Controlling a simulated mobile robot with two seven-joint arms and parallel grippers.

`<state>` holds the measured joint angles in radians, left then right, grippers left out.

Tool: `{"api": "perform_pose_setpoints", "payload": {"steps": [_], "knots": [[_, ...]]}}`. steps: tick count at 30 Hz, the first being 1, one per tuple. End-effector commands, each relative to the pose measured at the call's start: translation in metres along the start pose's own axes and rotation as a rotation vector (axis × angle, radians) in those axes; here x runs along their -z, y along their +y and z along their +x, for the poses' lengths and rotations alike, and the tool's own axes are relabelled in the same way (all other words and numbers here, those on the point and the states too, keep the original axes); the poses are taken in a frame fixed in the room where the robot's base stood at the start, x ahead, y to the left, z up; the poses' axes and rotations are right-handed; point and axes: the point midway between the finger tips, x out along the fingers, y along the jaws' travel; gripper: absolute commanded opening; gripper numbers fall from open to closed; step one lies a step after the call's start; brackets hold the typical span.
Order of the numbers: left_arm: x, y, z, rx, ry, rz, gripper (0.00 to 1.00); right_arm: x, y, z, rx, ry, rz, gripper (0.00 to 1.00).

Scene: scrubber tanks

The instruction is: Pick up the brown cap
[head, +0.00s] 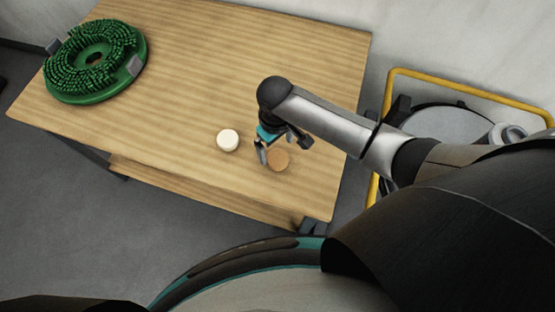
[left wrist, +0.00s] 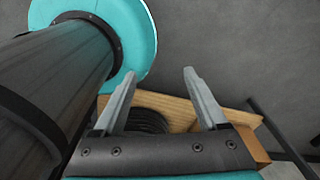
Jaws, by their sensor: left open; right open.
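The brown cap (head: 279,160) is a small round disc lying on the wooden table (head: 210,60), close to its front right part. My right gripper (head: 283,150) is over the cap, pointing down, with its fingers apart on either side of it. From this view I cannot tell whether the fingers touch the cap. My left gripper (left wrist: 158,95) shows in the left wrist view, open and empty. It is away from the cap, with part of a wooden surface and grey floor behind it.
A white cap (head: 228,140) lies on the table just left of my right gripper. A green round scrubber brush (head: 95,60) sits at the table's far left. A yellow-framed machine (head: 455,122) stands right of the table. The middle of the table is clear.

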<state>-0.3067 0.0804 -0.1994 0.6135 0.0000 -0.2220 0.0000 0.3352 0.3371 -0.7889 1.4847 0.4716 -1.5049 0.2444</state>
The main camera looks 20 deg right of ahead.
Motion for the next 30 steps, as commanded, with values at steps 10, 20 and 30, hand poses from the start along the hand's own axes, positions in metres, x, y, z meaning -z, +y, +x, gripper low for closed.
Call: {"api": "perform_pose_setpoints", "payload": {"steps": [10, 20, 30], "knots": [[0.016, -0.002, 0.012, 0.002, 0.029, 0.002, 0.75, -0.006, -0.003, 0.042, 0.001, -0.001, 0.000, 1.00], [0.009, -0.001, 0.015, 0.001, 0.018, 0.002, 0.75, -0.006, -0.003, 0.054, 0.000, 0.001, -0.001, 1.00], [0.007, 0.000, 0.015, 0.001, 0.014, 0.002, 0.75, -0.006, -0.003, 0.054, 0.000, 0.001, -0.001, 0.70]]}}
